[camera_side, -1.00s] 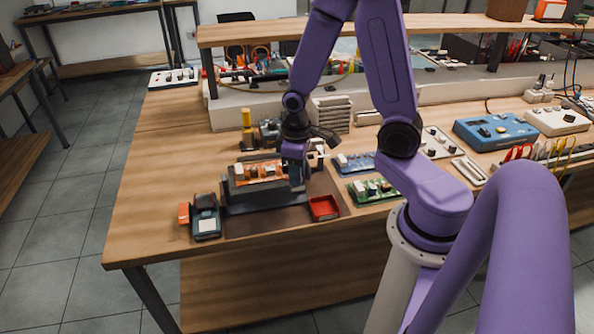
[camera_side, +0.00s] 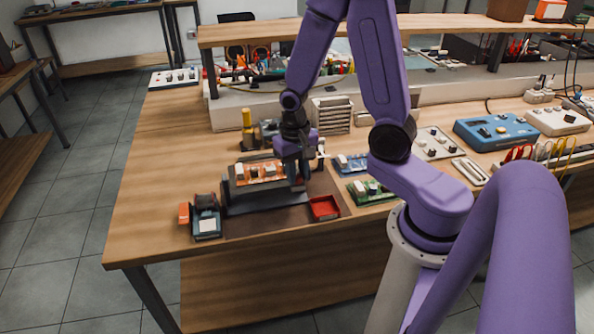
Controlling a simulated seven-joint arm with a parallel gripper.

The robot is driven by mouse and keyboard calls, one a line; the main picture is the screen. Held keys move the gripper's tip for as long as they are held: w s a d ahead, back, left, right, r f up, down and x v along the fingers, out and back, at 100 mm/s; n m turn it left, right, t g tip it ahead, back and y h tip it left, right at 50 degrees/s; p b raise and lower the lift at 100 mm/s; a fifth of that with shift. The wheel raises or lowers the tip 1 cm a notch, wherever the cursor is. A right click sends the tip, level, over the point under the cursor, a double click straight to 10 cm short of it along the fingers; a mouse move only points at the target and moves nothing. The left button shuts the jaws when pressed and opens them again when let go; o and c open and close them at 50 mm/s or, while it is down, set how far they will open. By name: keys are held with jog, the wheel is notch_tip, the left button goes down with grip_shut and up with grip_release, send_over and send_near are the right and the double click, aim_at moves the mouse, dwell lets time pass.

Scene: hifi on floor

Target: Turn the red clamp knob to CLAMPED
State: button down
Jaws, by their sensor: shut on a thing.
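A dark clamp fixture (camera_side: 262,195) stands on a dark mat on the bench and holds an orange-brown circuit board (camera_side: 270,177) with white parts. My gripper (camera_side: 299,186) points down at the right end of this fixture, its fingers low beside the board's right edge. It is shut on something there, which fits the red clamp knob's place. The knob itself is hidden by the fingers, so its angle and any CLAMPED marking cannot be read.
A red tray (camera_side: 324,208) sits close to the right of the fixture. A dark device with a white label (camera_side: 206,222) lies to the left. A green board (camera_side: 368,189) and blue board (camera_side: 352,163) lie right. The bench's left part is clear.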

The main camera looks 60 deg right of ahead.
jog(key=shift+m, duration=0.5)
jog(key=c, duration=0.9)
grip_release()
jog(key=shift+w+r, duration=0.1)
jog(key=shift+r, duration=0.5)
jog(key=r, duration=1.6)
jog(key=shift+w+a+r, duration=0.1)
jog(key=shift+a, duration=0.2)
